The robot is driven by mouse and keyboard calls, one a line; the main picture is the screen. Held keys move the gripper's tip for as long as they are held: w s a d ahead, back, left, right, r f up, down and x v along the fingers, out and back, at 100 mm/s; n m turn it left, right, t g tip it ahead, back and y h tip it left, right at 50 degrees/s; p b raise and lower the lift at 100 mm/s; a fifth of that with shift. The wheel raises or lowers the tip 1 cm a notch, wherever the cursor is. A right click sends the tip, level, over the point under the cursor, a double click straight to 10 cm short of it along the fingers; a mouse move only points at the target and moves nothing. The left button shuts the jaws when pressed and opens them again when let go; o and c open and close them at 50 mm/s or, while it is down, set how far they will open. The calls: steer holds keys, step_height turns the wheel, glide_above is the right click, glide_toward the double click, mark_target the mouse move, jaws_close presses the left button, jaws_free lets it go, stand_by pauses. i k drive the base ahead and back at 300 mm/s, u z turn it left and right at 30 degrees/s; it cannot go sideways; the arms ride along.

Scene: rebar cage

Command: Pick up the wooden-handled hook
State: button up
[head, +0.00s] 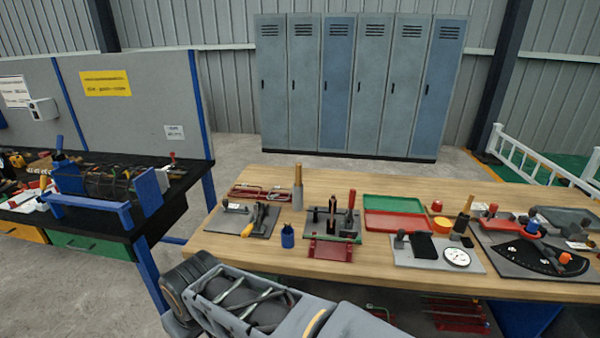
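I cannot clearly make out a hook. An upright wooden handle (298,173) stands in a grey holder (298,198) towards the back of the wooden workbench (345,178); anything below the handle is hidden in the holder. A second wooden handle (468,204) leans up from a dark piece farther right. A yellow-handled tool (248,229) lies on a grey plate to the left. My arm crosses the bottom foreground in front of the bench, and my gripper is not visible.
Fixtures, red and green trays (395,204) and a dial gauge (456,257) crowd the workbench. On the left, a black-topped bench (20,217) bears a rebar cage (105,184) between blue supports. Lockers (355,85) stand behind. Floor shows between the benches.

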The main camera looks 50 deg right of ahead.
mark_target(298, 166)
steer(key=z, duration=0.8)
steer(key=i, duration=1)
steer(key=z, duration=0.9)
